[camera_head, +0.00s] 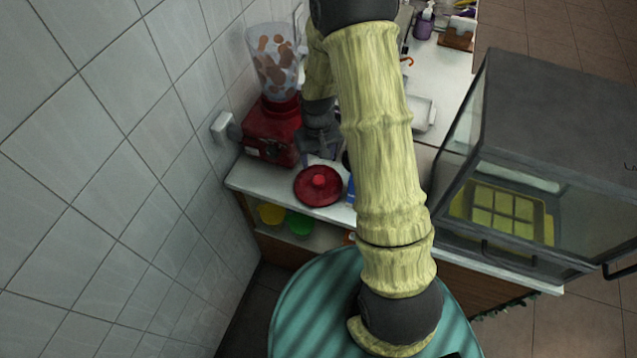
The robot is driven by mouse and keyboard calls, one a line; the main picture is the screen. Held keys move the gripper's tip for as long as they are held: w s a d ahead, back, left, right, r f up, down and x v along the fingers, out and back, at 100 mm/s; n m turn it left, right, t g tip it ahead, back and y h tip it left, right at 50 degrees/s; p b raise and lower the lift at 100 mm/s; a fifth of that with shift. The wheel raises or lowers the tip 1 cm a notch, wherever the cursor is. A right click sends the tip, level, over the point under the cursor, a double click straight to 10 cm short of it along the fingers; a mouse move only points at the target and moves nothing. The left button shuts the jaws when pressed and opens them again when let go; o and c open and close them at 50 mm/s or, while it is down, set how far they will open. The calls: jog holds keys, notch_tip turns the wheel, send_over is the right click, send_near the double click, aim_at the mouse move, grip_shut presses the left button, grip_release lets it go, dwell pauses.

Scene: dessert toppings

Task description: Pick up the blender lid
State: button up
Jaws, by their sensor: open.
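The blender lid (319,186) is a round red disc with a knob on top. It lies on the white counter (250,178) near its front edge. The blender (272,130) stands behind it to the left, with a red base and a clear, uncovered jug (274,60) holding brown pieces. My gripper (322,154) is open and empty, just behind and above the lid, with its fingers pointing down. My arm hides part of the counter to the right of the lid.
A tiled wall with a socket (222,128) bounds the left. A glass display case (530,160) with a yellow tray stands at the right. Yellow and green bowls (300,222) sit on a shelf below the counter. A blue item (350,190) is right of the lid, partly hidden.

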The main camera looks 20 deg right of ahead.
jog(key=p, duration=0.1)
send_over(319, 179)
jog(key=shift+s+a+f, duration=0.1)
jog(key=shift+f, duration=1.3)
jog(key=shift+a+f, duration=0.1)
jog(key=shift+f, duration=1.25)
jog(key=shift+f+p, duration=0.15)
jog(key=shift+p, duration=0.25)
notch_tip(319, 179, down, 2)
jog(key=shift+d+p, duration=0.15)
jog(key=shift+p, duration=0.65)
jog(key=shift+f+p, duration=0.35)
jog(key=shift+f, duration=1.1)
jog(key=c, duration=1.1)
jog(key=shift+r, duration=0.1)
